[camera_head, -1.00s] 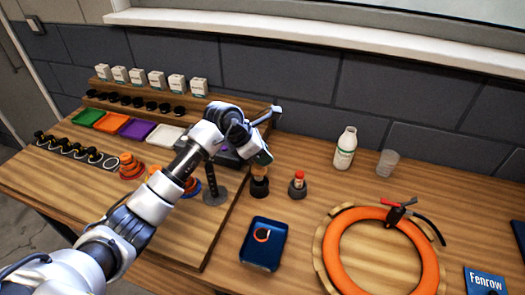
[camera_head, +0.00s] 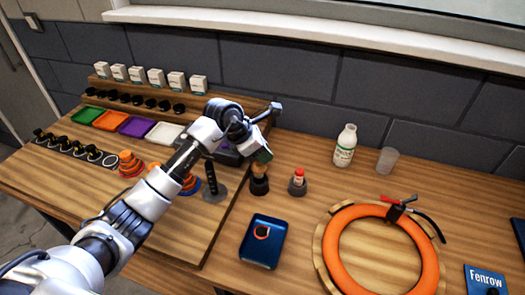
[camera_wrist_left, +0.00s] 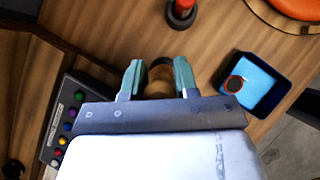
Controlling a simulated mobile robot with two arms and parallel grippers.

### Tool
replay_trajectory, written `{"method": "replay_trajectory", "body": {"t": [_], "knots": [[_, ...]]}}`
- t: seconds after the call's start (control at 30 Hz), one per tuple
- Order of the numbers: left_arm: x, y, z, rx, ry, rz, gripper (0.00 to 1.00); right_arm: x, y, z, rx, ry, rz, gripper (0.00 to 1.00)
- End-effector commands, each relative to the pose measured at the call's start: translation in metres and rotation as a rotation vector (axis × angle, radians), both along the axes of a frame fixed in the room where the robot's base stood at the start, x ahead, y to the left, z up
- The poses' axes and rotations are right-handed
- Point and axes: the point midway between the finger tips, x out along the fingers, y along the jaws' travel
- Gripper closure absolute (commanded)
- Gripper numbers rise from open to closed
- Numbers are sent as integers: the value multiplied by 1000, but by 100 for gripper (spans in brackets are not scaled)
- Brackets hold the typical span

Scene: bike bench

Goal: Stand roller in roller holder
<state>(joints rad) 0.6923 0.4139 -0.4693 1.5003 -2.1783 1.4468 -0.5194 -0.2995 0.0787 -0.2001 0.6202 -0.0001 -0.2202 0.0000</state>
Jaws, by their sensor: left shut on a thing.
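The roller (camera_head: 259,171) has a tan wooden part and stands about upright below my left gripper (camera_head: 262,157). In the left wrist view my left gripper (camera_wrist_left: 158,78) is shut on the roller (camera_wrist_left: 158,86), with a green finger on each side. The roller's lower end meets the dark round roller holder (camera_head: 259,187) on the bench. I cannot tell whether it is fully seated. A dark rim of the holder (camera_wrist_left: 160,63) shows behind the roller in the wrist view. My right gripper is not in view.
A red-capped bottle in a dark holder (camera_head: 298,182) stands close on the right. A blue tray (camera_head: 263,242) with an orange ring lies in front. A black post on a round base (camera_head: 212,188) stands left. A white bottle (camera_head: 345,146) and clear cup (camera_head: 387,160) are behind.

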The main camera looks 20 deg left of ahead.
Motion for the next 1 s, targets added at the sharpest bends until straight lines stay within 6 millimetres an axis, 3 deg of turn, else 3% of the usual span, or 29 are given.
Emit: {"method": "replay_trajectory", "body": {"t": [1.0], "knots": [[0, 0, -12, 0, 0, -1, 97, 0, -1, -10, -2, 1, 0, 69]]}}
